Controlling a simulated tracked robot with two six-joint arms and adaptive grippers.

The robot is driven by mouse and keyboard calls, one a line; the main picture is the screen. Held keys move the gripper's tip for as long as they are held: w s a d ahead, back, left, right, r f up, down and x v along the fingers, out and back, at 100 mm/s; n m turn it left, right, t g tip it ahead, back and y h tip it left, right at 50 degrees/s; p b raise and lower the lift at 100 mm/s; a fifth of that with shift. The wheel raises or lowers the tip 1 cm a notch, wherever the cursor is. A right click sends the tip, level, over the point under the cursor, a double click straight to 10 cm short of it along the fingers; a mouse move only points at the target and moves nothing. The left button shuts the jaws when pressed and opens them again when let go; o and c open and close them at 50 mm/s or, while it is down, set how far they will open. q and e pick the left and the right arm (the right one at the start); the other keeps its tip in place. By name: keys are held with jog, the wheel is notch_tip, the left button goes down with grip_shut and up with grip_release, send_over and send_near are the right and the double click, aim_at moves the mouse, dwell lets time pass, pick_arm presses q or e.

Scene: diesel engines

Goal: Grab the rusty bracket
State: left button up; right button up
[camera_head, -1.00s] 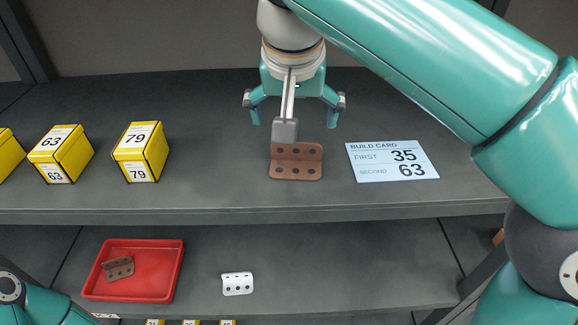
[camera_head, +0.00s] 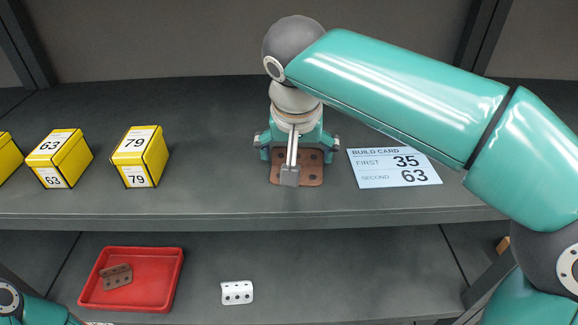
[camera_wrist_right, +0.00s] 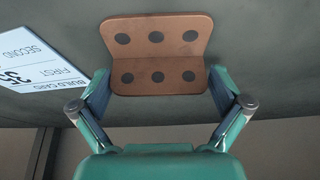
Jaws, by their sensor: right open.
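A rusty brown bracket (camera_head: 312,176) with rows of dark holes lies on the upper shelf, partly hidden by my right gripper (camera_head: 297,155). In the right wrist view the same bracket (camera_wrist_right: 157,39) lies between and beyond the fingers of the right gripper (camera_wrist_right: 162,88). That gripper is open, with one finger near each side of the bracket's near part; I cannot tell if they touch it. A second rusty bracket (camera_head: 116,277) lies in the red tray (camera_head: 150,302) on the lower shelf. My left gripper is out of view.
A build card (camera_head: 394,167) reading 35 and 63 lies right of the bracket. Yellow boxes marked 63 (camera_head: 58,159) and 79 (camera_head: 140,157) stand at left. A white bracket (camera_head: 237,292) lies on the lower shelf. Shelf between box 79 and bracket is clear.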

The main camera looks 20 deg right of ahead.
jog(key=c, duration=1)
jog(key=shift+r, duration=0.15)
jog(key=shift+c, duration=0.2)
